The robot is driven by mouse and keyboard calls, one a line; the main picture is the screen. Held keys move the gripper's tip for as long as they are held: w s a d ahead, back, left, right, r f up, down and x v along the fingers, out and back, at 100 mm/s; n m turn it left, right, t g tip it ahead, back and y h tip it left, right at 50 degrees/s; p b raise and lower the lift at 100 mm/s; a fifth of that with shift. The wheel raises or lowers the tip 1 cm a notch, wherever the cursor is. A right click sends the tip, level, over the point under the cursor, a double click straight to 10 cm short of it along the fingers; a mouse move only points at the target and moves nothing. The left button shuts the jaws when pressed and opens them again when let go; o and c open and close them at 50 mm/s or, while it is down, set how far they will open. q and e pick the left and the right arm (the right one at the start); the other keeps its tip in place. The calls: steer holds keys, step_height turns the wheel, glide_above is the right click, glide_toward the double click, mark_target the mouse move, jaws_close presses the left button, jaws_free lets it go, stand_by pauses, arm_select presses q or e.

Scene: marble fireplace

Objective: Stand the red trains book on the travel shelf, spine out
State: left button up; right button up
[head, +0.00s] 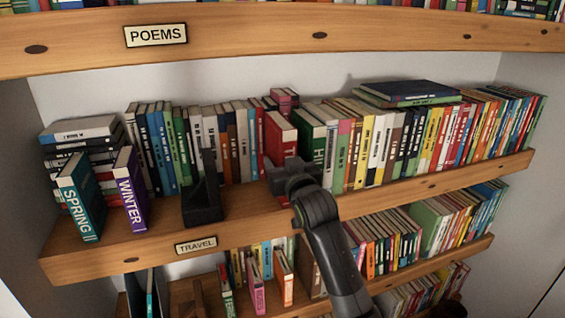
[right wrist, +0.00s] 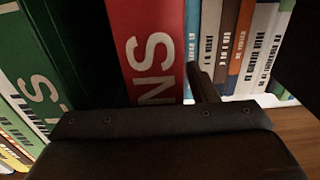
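The red book (head: 281,137) stands upright in the row on the travel shelf (head: 120,253), its red spine facing out. In the right wrist view the spine (right wrist: 150,45) shows the white letters "NS"; the rest of the title is hidden. My right gripper (head: 291,170) is in front of the lower part of this book. One dark finger (right wrist: 205,82) is beside the spine's right edge in the right wrist view. The other finger is not clearly visible, so I cannot tell whether the book is gripped. My left gripper is not in view.
A green book (head: 310,135) stands right of the red one in the head view. A black bookend (head: 203,195) stands left of my gripper. The SPRING (head: 80,198) and WINTER (head: 130,190) books stand farther left. The poems shelf (head: 260,30) runs above.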

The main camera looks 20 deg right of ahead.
steer(key=shift+s+r, duration=0.1)
steer(key=s+b, duration=0.2)
steer(key=s, duration=0.9)
steer(key=shift+s+d, duration=0.2)
steer(key=shift+s, duration=0.2)
